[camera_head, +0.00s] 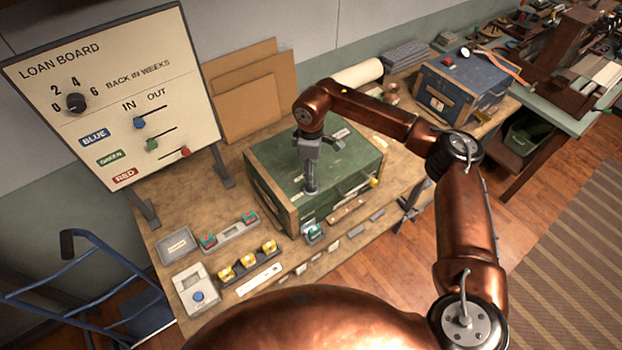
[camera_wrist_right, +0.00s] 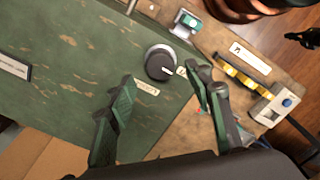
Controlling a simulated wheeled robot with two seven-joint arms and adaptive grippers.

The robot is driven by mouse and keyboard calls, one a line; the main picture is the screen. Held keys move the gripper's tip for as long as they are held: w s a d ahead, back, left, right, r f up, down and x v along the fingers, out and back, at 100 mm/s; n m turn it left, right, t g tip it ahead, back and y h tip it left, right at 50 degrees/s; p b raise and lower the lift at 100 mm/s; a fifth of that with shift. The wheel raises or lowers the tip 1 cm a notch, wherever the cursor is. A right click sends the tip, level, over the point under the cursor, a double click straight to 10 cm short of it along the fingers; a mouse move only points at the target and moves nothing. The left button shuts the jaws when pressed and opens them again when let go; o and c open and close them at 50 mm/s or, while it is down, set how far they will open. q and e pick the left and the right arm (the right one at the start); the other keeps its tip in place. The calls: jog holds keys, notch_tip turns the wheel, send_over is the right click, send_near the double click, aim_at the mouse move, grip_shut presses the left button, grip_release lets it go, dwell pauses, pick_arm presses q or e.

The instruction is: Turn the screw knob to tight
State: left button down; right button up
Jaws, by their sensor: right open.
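The screw knob (camera_wrist_right: 160,62) is a round grey knob with a dark face and a pale pointer line, on the green chest (camera_wrist_right: 65,60). Small labels lie beside it; I cannot read them surely. The line points roughly toward the label on its right. My right gripper (camera_wrist_right: 160,76) is open and empty, its two dark fingers apart with the knob showing ahead between their tips; contact is not visible. In the head view my right gripper (camera_head: 309,168) reaches down over the green chest (camera_head: 262,172) and largely hides the knob. My left gripper is out of view.
A loan board (camera_head: 110,95) with a dial and sliders stands at the back left. A grey button box (camera_head: 195,289), yellow pieces (camera_head: 248,262) and small trays lie along the bench's front left. A blue chest (camera_head: 465,85) stands to the right.

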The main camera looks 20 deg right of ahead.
notch_tip(320, 180, up, 7)
dwell(0.3)
dwell(0.4)
